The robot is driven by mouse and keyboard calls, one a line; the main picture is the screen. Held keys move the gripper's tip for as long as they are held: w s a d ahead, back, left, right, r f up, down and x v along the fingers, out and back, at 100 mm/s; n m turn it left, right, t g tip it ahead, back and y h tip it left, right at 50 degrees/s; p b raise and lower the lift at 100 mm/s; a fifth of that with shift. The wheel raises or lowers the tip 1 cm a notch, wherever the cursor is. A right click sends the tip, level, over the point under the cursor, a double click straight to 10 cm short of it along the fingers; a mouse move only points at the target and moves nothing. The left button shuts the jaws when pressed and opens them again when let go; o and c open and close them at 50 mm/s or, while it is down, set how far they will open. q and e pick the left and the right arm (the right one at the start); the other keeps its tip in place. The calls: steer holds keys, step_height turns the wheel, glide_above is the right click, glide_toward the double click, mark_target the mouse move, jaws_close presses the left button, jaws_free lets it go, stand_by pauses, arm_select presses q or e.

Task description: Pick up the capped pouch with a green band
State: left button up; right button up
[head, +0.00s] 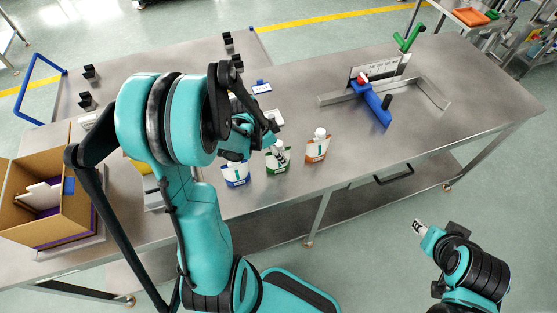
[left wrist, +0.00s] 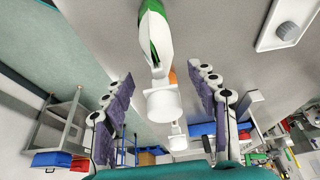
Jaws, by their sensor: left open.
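The pouch with a green band (head: 279,160) stands on the steel table in the middle of a row of three, white with a cap on top. My left gripper (head: 268,128) is right at its top and hides part of it. In the left wrist view, the green-banded pouch (left wrist: 157,35) and its white cap (left wrist: 165,102) lie between the two open purple-padded fingers of the left gripper (left wrist: 165,100), with a gap on each side. My right gripper (head: 418,227) is off the table at the lower right, far from the pouches; its jaw opening is too small to read.
A blue-banded pouch (head: 236,174) stands close on the left and an orange-banded pouch (head: 317,147) close on the right. A blue fixture (head: 371,104) lies farther right on the table. A cardboard box (head: 45,215) is at the far left.

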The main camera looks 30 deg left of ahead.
arm_select(q)
steer(key=x, duration=0.4)
steer(key=shift+a+b, duration=0.15)
steer(key=shift+b, duration=0.2)
steer(key=c, duration=1.3)
steer(key=shift+r, duration=0.1)
step_height(320, 180, up, 4)
steer(key=shift+r+p, duration=0.2)
steer(key=shift+p, duration=0.5)
steer(key=s+d+r, duration=0.2)
steer(key=d, duration=0.1)
steer(key=s+d+r+p, duration=0.1)
steer(key=s+d+r, duration=0.1)
steer(key=d, duration=0.1)
steer(key=s+d+r+p, duration=0.1)
steer(key=s+d+r, duration=0.1)
steer(key=d, duration=0.2)
steer(key=shift+r, duration=0.2)
